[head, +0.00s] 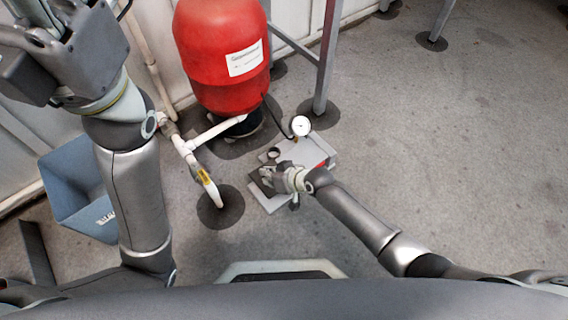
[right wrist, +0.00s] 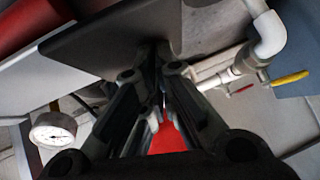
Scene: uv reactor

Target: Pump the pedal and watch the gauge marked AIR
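The foot pump (head: 315,152), a light grey unit with a red part, lies on the floor right of centre in the head view. Its dark pedal plate (head: 258,190) is at its left end and fills the upper left of the right wrist view (right wrist: 110,38). A round white gauge (head: 300,126) stands at the pump's back; it also shows in the right wrist view (right wrist: 53,130). Its marking and needle are too small to read. My right gripper (head: 268,177) is at the pedal, fingertips together against or just beside the plate. My left gripper (head: 42,18) is raised at upper left, fingers partly out of frame.
A red tank (head: 222,50) stands behind the pump by the wall. White pipes (head: 190,150) with a yellow-handled valve (head: 204,177) run left of it. A blue bin (head: 70,185) is at the left. A grey post (head: 326,60) stands behind the gauge. Floor at right is clear.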

